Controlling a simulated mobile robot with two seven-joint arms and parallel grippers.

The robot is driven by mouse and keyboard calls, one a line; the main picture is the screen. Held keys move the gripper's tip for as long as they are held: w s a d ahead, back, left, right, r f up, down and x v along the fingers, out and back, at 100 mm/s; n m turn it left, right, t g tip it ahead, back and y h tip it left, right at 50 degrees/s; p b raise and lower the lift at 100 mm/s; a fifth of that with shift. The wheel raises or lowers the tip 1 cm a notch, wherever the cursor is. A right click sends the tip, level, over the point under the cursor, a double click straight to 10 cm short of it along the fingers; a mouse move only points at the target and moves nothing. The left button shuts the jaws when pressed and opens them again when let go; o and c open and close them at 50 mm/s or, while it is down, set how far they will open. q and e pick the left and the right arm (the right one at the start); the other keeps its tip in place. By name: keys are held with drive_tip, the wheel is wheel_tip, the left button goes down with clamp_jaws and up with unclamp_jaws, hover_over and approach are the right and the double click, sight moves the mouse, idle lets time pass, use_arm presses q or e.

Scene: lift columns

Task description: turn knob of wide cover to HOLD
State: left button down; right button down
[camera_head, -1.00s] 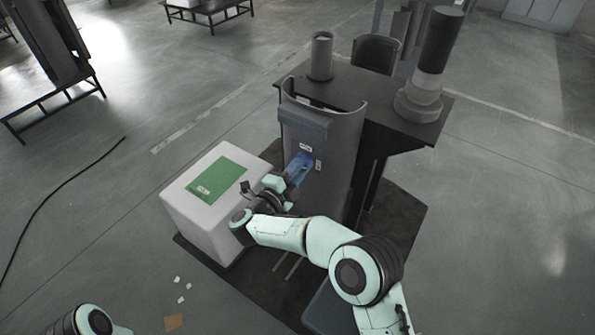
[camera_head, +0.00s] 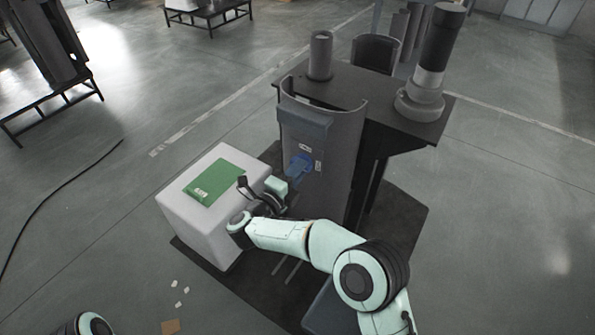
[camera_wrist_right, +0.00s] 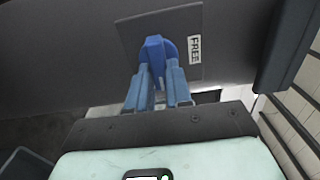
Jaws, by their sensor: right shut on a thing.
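The wide cover (camera_head: 338,165) is a tall, dark curved panel standing upright at the front of the black table. Its blue knob (camera_wrist_right: 155,55) sits on a grey square plate, beside a white label reading FREE (camera_wrist_right: 195,50). In the head view the knob area shows as blue (camera_head: 299,163), with two small white labels above and to its right, too small to read. My right gripper (camera_wrist_right: 160,78) is shut on the knob's raised handle, one blue finger on each side. I cannot tell which label the handle points to. Only part of my left arm shows, at bottom left; its gripper is out of view.
A white block (camera_head: 190,215) with a green panel (camera_head: 215,182) stands left of the cover, close to my right wrist. The black table (camera_head: 385,105) behind holds a grey cylinder (camera_head: 320,55) and a tall dark column (camera_head: 430,65). Open floor lies left and right.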

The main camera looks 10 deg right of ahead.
drive_tip(key=c, duration=1)
unclamp_jaws()
drive_tip(key=shift+c, duration=0.2)
use_arm(q)
drive_tip(key=w+r+t+p, duration=0.2)
drive_tip(key=w+r, duration=0.1)
drive_tip(key=w, duration=0.2)
drive_tip(key=shift+d+r+p, duration=0.3)
drive_tip(key=shift+d+r, duration=0.05)
drive_tip(key=shift+r, duration=0.05)
use_arm(e)
drive_tip(key=v, duration=1.3)
drive_tip(key=shift+s+a, duration=0.15)
drive_tip(key=shift+a, duration=0.05)
use_arm(q)
drive_tip(key=shift+w, duration=0.1)
